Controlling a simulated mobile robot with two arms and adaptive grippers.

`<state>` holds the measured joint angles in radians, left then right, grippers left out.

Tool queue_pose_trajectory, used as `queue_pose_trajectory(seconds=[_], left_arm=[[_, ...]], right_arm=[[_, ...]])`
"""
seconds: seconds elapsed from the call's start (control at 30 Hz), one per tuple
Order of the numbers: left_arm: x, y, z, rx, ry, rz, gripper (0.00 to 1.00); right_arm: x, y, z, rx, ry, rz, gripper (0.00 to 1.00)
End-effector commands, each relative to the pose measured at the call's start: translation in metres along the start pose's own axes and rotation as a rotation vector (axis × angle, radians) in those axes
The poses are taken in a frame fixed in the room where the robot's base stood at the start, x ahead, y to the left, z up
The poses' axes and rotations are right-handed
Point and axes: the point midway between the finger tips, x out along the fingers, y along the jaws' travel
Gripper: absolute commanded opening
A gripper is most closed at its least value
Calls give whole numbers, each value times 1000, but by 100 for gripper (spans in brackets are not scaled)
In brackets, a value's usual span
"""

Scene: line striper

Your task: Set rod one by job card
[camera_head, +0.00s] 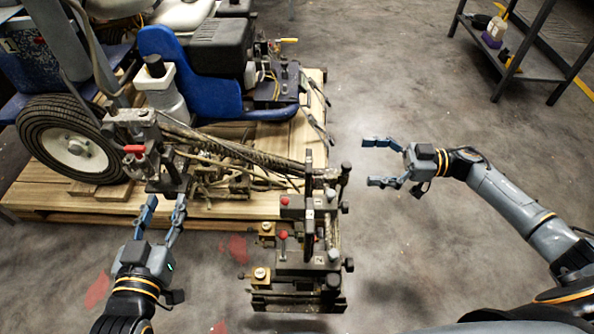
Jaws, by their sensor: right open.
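The line striper (215,45) stands on a wooden pallet, with a rod-like linkage (235,150) running right from its wheel side. At its right end is a dark carriage (300,268) with red-knobbed levers (283,235). I cannot tell which part is rod one, and I make out no job card. My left gripper (167,199) is at a grey bracket with a red-handled clamp (135,150); its fingers are apart, but whether they grip the bracket is unclear. My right gripper (367,162) is open and empty, right of the carriage, fingers pointing left.
The pallet (95,195) lies under the machine, and a black tyre (72,145) is at the left. A metal shelf (535,65) with bottles stands at the upper right. The concrete floor between the shelf and the machine is clear. Red paint marks (97,290) show on the floor.

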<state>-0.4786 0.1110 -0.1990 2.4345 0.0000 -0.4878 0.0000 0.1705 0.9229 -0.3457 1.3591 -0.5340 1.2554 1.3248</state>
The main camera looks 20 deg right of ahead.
Motion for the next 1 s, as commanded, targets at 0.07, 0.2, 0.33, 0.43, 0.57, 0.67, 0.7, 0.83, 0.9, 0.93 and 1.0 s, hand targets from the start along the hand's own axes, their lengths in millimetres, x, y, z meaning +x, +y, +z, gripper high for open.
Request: queue_pose_trajectory(seconds=[0.07,0.2,0.33,0.43,0.57,0.67,0.7,0.83,0.9,0.93,1.0], left_arm=[[-2,0,-5,0,18,1,40],[-1,2,-14,-1,60,4,40],[0,3,-26,-2,134,8,40],[-1,5,-39,-3,207,12,40],[-4,7,-56,-6,304,17,40],[-7,9,-67,-8,369,21,40],[-8,9,-71,-9,394,22,40],[-12,11,-81,-10,451,25,40],[-13,11,-84,-11,467,26,40],[-14,11,-85,-11,472,26,40],[-14,11,-86,-11,479,26,40]], right_arm=[[4,-3,0,2,-3,-17,92],[21,-3,-1,2,0,-18,92],[47,-4,-1,1,2,-18,92],[70,-3,-1,1,3,-15,92],[97,-4,0,0,2,-15,92],[113,-4,-1,0,2,-13,92],[119,-3,-1,1,2,-12,92],[132,-3,-1,2,0,-12,92],[135,-3,-1,2,-1,-11,92],[136,-3,-1,3,-2,-11,92],[137,-3,-1,3,-2,-11,92]])
